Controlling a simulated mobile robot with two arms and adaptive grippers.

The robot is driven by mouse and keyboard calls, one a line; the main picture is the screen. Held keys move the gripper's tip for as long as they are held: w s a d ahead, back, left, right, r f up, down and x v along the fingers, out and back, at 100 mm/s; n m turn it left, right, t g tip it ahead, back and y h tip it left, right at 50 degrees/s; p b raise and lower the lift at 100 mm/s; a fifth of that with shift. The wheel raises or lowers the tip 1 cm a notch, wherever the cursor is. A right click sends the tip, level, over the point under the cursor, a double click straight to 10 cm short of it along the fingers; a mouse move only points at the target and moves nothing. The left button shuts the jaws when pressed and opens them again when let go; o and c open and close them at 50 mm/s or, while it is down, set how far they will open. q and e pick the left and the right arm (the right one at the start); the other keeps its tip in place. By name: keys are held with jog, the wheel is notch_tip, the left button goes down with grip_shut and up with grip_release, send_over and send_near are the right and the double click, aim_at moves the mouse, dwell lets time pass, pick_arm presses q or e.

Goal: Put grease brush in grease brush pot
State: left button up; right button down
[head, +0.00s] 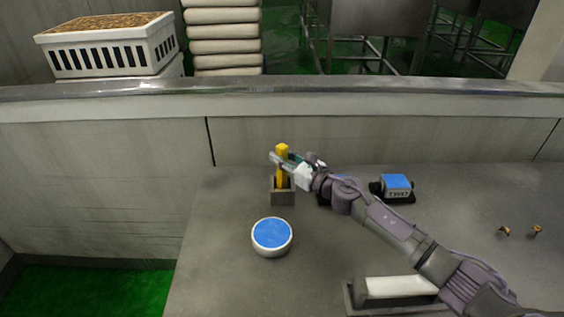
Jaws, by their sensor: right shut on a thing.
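The grease brush (283,165) shows as an upright yellow handle. My right gripper (281,160) is shut on it near its top. Its lower end is at the opening of a small grey box-shaped pot (283,198), which appears to be the grease brush pot, on the table. The brush's lower part is hidden, so I cannot tell how deep it sits. My left gripper is not in view.
A round white tub with a blue top (272,235) stands in front of the pot. A blue-topped block marked TWO (396,187) is at right. A white bar in a grey tray (395,287) lies under my right arm. Small brass-coloured parts (536,231) lie far right.

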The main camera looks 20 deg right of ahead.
jog(key=shift+d+f, duration=0.1)
jog(key=shift+f, duration=0.1)
jog(key=shift+f, duration=0.15)
jog(key=c, duration=1)
grip_release()
jog(key=shift+o, duration=0.2)
